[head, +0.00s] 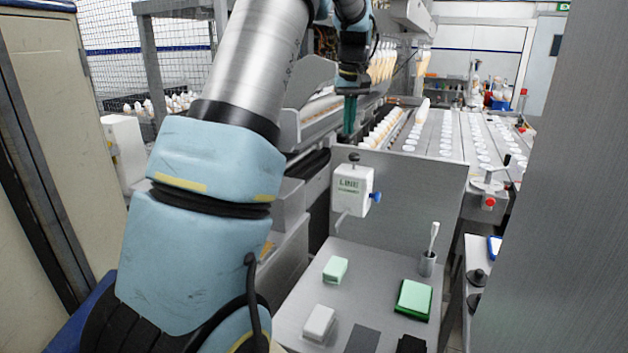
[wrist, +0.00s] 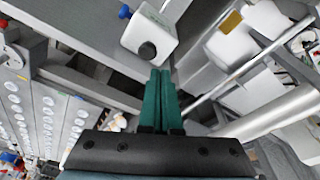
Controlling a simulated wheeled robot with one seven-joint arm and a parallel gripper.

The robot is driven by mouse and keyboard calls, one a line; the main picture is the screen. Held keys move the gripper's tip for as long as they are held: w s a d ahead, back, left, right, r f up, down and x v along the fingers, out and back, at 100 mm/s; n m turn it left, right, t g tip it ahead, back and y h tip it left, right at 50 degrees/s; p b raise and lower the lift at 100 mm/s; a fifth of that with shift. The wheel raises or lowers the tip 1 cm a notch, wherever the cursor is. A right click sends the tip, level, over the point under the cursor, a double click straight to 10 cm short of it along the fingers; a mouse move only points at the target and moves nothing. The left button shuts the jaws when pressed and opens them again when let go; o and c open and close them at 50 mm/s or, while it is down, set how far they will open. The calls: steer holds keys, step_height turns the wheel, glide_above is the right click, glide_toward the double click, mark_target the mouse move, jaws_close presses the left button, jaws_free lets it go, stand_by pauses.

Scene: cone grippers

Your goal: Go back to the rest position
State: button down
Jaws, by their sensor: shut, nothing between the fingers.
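My gripper (head: 349,117) is at the upper middle of the head view, pointing down, above the upright metal panel and the white box. In the wrist view my gripper (wrist: 161,100) shows two green fingers side by side, shut with nothing between them. The white box (head: 351,190) marked "LINE" has a blue knob and is fixed to the panel. In the wrist view the same white box (wrist: 149,36) is just past the fingertips, apart from them as far as I can tell.
A metal table (head: 375,290) holds a pale green block (head: 335,269), a white block (head: 319,323), a green box (head: 413,299) and a cup with a brush (head: 428,262). A conveyor (head: 455,135) with rows of white discs lies behind. A grey post (head: 560,220) blocks the right side.

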steer(key=s+a+f, duration=0.5)
steer(key=s, duration=0.4)
steer(key=s+a+f+m+b, duration=0.1)
steer(key=s+a+f, duration=0.4)
steer(key=s, duration=0.4)
steer(key=s+a+f+m+b, duration=0.1)
steer(key=s+a+f, duration=0.5)
steer(key=s, duration=0.3)
steer(key=shift+s+a+g, duration=0.25)
steer(key=shift+a+g, duration=0.05)
steer(key=shift+a, duration=0.45)
